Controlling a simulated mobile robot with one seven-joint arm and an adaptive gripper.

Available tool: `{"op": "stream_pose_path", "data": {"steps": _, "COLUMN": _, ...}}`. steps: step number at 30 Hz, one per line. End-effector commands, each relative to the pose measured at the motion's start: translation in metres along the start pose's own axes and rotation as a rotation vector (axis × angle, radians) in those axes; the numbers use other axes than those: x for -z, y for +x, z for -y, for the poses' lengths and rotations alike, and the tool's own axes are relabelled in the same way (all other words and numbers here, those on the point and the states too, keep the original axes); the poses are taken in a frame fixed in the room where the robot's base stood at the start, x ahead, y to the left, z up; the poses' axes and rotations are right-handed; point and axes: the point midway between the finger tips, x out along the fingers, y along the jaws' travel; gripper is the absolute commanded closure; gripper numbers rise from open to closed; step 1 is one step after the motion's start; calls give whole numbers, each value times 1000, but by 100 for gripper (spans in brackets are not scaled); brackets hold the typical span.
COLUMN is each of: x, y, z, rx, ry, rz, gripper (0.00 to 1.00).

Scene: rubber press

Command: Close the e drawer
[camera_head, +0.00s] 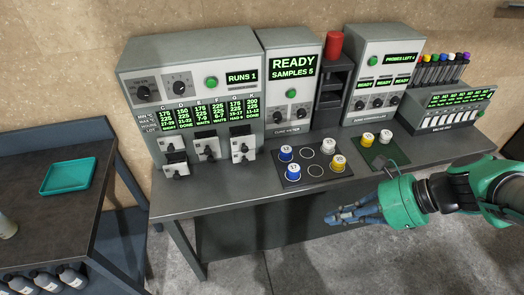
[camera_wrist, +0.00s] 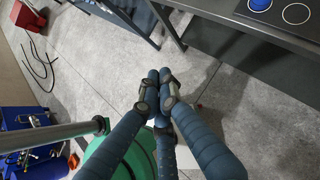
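The grey press (camera_head: 190,80) stands at the back left of the bench, with a lettered green display and small white-fronted drawers with dark handles below it. A middle drawer (camera_head: 207,148) sticks out under the E and F columns; its own letter is too small to read, so I cannot tell whether it is the e drawer. My gripper (camera_head: 333,218) is in front of the bench's edge, to the right of and well apart from the drawers. Its blue fingers are drawn together and empty in the wrist view (camera_wrist: 160,82).
A black mat (camera_head: 310,166) with blue, white and yellow cups lies on the bench between press and gripper. A green mat (camera_head: 386,155) with two cups lies to its right. A side table with a teal tray (camera_head: 68,177) stands left. Open floor (camera_head: 320,265) lies in front.

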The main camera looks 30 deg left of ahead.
Motion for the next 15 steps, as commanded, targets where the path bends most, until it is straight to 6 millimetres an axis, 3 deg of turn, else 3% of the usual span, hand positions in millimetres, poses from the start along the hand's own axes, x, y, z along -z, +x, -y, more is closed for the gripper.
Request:
{"op": "stream_pose_path", "data": {"steps": 9, "x": -33, "y": 64, "z": 54, "rx": -94, "ry": 532, "rz": 296, "gripper": 100}}
{"op": "stream_pose_path", "data": {"steps": 15, "x": -42, "y": 102, "z": 90, "rx": -175, "ry": 874, "rz": 458, "gripper": 100}}
